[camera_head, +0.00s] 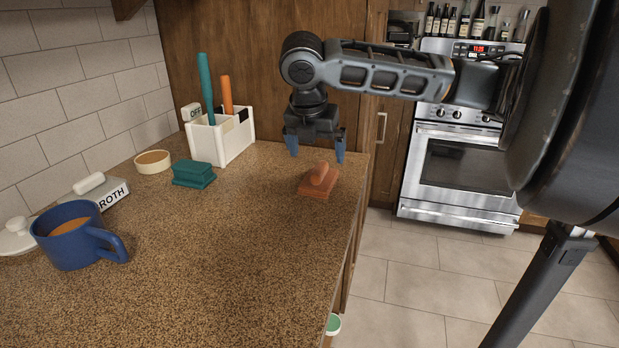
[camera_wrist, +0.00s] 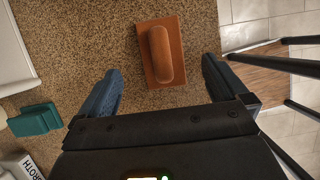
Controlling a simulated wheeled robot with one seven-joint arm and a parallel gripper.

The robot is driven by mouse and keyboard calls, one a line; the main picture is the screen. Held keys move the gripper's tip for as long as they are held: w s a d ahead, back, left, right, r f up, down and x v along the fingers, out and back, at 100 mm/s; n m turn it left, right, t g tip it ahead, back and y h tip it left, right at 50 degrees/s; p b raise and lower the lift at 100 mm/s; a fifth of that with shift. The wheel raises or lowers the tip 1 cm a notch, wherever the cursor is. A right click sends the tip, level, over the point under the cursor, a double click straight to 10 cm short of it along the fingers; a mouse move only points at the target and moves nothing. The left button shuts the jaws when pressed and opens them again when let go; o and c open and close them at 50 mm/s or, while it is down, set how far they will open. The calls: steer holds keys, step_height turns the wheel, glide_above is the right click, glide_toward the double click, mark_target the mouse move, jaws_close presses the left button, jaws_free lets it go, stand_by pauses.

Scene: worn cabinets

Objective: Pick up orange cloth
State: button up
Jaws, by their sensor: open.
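The only orange thing lying on the counter is an orange block-like object (camera_head: 319,181) with a flat base and a rounded raised bar on top. It lies near the counter's right edge. I cannot tell from its look whether it is cloth. In the wrist view the orange object (camera_wrist: 161,52) lies beyond and between the fingertips.
The counter's front right area is clear. An oven (camera_head: 463,165) stands beyond the floor.

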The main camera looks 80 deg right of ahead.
mark_target(319, 168)
steer(key=x, duration=0.6)
steer(key=shift+f, duration=0.4)
steer(key=c, duration=1.1)
